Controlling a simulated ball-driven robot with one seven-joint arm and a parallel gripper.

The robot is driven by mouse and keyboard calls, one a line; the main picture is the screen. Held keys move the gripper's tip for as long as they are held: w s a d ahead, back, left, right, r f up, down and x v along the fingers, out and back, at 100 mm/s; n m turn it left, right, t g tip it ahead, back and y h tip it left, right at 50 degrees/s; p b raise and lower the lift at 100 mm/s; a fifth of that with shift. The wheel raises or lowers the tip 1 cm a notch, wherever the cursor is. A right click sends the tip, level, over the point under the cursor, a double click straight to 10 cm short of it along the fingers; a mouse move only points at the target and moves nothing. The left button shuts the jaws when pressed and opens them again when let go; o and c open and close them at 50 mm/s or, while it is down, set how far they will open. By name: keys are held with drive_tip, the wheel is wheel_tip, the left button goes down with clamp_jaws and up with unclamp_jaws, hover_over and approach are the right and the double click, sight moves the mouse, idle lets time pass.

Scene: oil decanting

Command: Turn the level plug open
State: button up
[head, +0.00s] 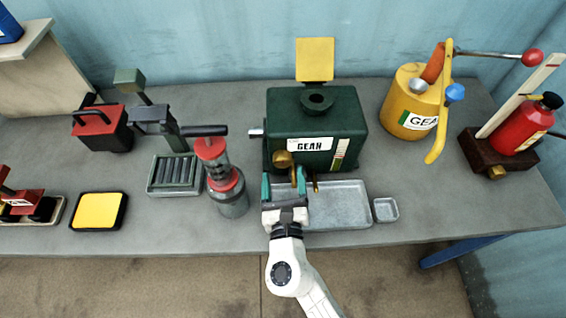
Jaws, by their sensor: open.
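The dark green gearbox (345,108) marked GEAR stands at the middle of the bench. A round brass fitting (283,159) sits low on the left of its front face; I cannot tell for sure if this is the level plug. A smaller brass piece (316,187) shows lower, to the right of my gripper. My gripper (284,182) is open in front of the box, its teal fingers just below the round fitting. I see nothing held between them. Whether a finger touches brass cannot be told; the gripper hides part of the box's lower front.
A grey metal tray (345,218) lies in front of the box, with a small square dish (385,209) to its right. A red and grey pump bottle (231,192) stands close to my gripper's left. A yellow GEAR can (400,105) stands back right.

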sight(283, 165)
drive_tip(key=shift+w, duration=2)
drive_tip(key=c, duration=1)
drive_tip(key=shift+c, duration=0.2)
